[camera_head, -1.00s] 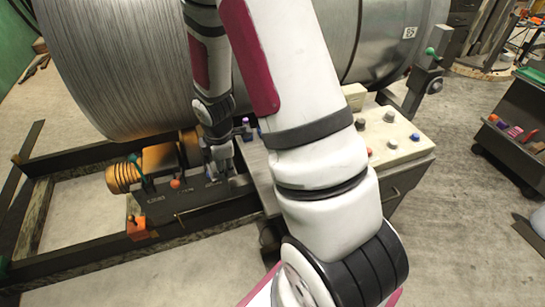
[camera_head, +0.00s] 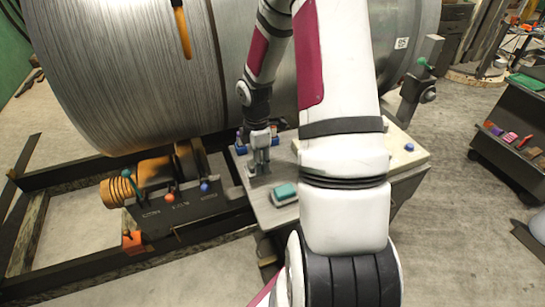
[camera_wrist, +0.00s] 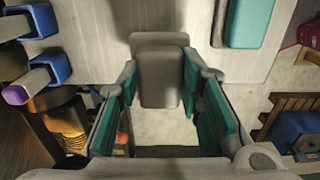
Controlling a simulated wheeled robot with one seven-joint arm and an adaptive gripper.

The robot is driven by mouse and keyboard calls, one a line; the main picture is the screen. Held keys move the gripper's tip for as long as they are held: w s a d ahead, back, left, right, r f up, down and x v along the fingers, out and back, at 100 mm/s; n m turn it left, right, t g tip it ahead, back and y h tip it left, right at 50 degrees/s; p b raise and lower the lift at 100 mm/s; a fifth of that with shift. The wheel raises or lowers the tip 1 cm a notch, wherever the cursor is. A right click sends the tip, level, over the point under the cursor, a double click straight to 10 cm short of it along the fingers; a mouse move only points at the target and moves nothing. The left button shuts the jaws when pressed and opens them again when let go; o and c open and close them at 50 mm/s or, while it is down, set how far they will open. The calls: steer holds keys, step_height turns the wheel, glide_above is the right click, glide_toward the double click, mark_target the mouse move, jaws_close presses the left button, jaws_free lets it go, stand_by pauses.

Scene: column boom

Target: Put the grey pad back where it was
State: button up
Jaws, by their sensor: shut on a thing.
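My gripper (camera_head: 258,168) is over the left part of a grey worktop (camera_head: 269,216), pointing down. In the wrist view, my gripper (camera_wrist: 160,88) has its teal-lined fingers on both sides of the grey pad (camera_wrist: 158,72), a rounded block, and is shut on it. A wider grey part shows at the pad's far end. The pad is near the worktop's edge, with floor visible beyond. I cannot tell whether it touches the worktop. In the head view the pad is small and mostly hidden by the fingers.
A teal-topped block (camera_head: 285,191) lies on the worktop right of my gripper; it also shows in the wrist view (camera_wrist: 248,20). Blue holders (camera_wrist: 50,68) stand at left there.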

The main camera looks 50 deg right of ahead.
steer(key=d, duration=0.3)
steer(key=w+d, duration=0.1)
steer(key=d, duration=0.1)
steer(key=shift+d+f, duration=0.3)
steer(key=shift+d, duration=0.05)
steer(key=shift+f+p, duration=0.4)
steer(key=shift+f, duration=1.35)
steer(key=shift+f, duration=0.1)
steer(key=o, duration=1.1)
